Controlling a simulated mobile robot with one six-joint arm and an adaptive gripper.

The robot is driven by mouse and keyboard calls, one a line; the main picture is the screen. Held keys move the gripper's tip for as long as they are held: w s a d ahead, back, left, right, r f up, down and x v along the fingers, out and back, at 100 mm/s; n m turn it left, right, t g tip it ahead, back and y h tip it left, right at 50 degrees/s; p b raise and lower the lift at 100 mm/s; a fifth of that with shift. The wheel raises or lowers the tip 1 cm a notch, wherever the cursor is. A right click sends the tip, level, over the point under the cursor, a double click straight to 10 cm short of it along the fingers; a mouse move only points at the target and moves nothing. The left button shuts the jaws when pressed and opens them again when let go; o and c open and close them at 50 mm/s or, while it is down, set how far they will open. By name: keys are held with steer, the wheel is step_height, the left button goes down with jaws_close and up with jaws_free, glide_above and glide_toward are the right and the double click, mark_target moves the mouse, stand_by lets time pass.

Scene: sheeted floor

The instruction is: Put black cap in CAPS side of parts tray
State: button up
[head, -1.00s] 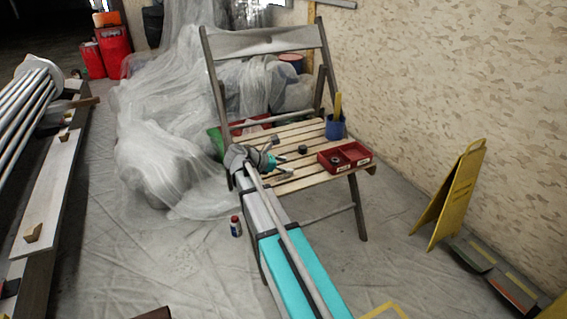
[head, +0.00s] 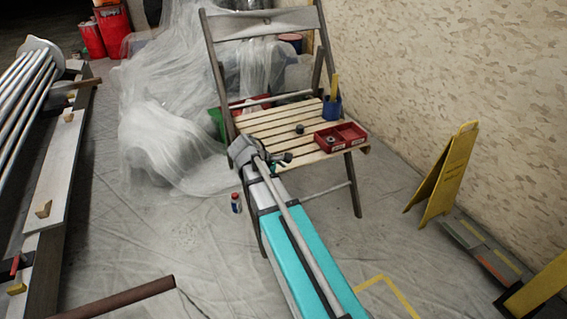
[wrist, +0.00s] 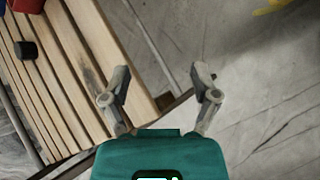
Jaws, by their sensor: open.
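The black cap (head: 299,129) sits on the slatted seat of a wooden chair (head: 265,127). It also shows at the upper left of the wrist view (wrist: 27,50). The red parts tray (head: 342,147) lies at the seat's right side, with two compartments. A dark ring-like part (head: 332,141) is in its left compartment; the right one looks empty. The tray's labels are too small to read. My gripper (head: 283,160) is at the seat's front edge, apart from the cap. In the wrist view my gripper (wrist: 162,75) is open and empty, beyond the seat's edge.
A blue cup (head: 332,107) with a yellow stick stands behind the tray. The chair back (head: 262,22) rises behind the seat. A yellow floor sign (head: 445,175) stands at right.

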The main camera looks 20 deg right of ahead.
steer(key=s+a+r+m+y+p, duration=0.1)
steer(key=s+a+m+y+p, duration=0.4)
steer(key=s+a+m+y, duration=0.3)
steer(key=s+a+m, duration=0.2)
steer(key=s+a, duration=0.2)
steer(key=a, duration=0.1)
steer(key=shift+s+m, duration=0.15)
steer(key=shift+m, duration=0.25)
